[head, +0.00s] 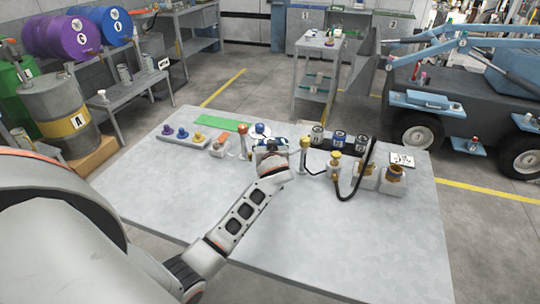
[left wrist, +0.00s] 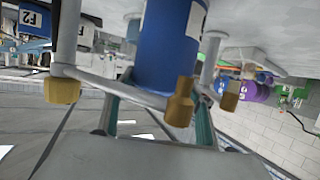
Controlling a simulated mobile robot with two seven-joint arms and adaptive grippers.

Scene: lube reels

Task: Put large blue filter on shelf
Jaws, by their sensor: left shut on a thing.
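My left gripper (head: 270,148) is over the back middle of the table in the head view, its tips largely hidden by my wrist. In the left wrist view, the gripper (left wrist: 158,118) has its two greenish fingers either side of a large blue filter (left wrist: 165,45), a blue cylinder with a white label. It is shut on the filter. A grey bracket with brass ends (left wrist: 180,100) shows close around the filter's end. Whether the filter touches the bracket I cannot tell. A grey shelf cart (head: 320,42) stands behind the table. My right gripper is not in view.
The grey table (head: 330,235) is clear in front. A black rack (head: 327,143) with labelled canisters and a post with a yellow top (head: 304,145) stand right of my gripper. A black hose (head: 356,180) curves farther right. Coloured knobs (head: 183,133) stand left.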

